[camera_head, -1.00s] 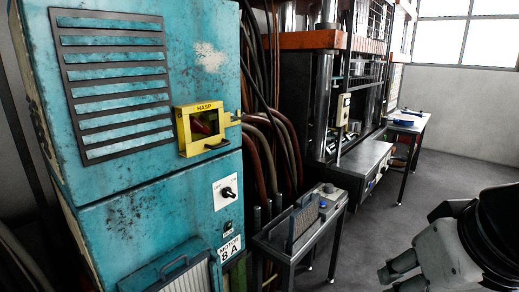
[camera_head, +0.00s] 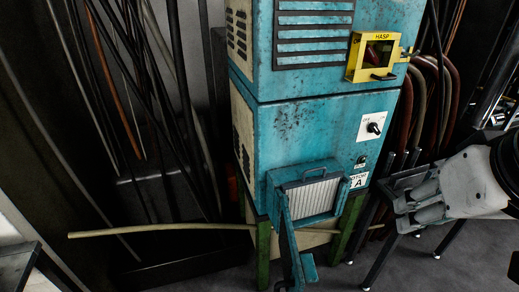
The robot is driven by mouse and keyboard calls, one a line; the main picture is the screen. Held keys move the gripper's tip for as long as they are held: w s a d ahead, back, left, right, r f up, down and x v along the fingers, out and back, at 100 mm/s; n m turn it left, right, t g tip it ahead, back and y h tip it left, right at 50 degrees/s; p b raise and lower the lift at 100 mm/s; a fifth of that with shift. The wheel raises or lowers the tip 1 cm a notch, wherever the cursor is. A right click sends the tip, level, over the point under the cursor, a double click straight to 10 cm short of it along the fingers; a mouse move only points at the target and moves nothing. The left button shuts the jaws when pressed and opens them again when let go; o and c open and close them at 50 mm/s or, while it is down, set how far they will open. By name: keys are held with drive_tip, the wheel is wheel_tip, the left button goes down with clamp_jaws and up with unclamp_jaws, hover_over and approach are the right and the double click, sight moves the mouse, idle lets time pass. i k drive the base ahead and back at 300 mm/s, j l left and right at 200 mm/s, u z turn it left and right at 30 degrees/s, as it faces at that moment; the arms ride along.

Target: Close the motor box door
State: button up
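The teal motor box (camera_head: 318,120) is a worn cabinet in the middle of the head view, with a "MOTOR 8 A" label at its lower right. A small teal housing (camera_head: 273,181) with a pale ribbed panel juts from its lower front. A narrow teal door (camera_head: 289,240) shows nearly edge-on at the housing's left side, standing open towards me. A teal piece (camera_head: 308,267) sticks out low on its right. My gripper (camera_head: 400,213) is at the right, pointing left, apart from the door and housing. Its finger gap is unclear.
A yellow hasp box (camera_head: 356,72) and a black knob (camera_head: 374,128) are on the cabinet front. Green legs (camera_head: 263,255) support the cabinet. A dark metal stand (camera_head: 377,262) is at the right, near my gripper. A pale rod (camera_head: 160,229) and cables are at the left.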

sight(298, 270)
drive_tip(key=u, duration=0.5)
drive_tip(key=k+j, duration=0.1)
drive_tip(key=j, duration=0.8)
drive_tip(key=k+j+u, duration=0.1)
drive_tip(key=j, duration=0.8)
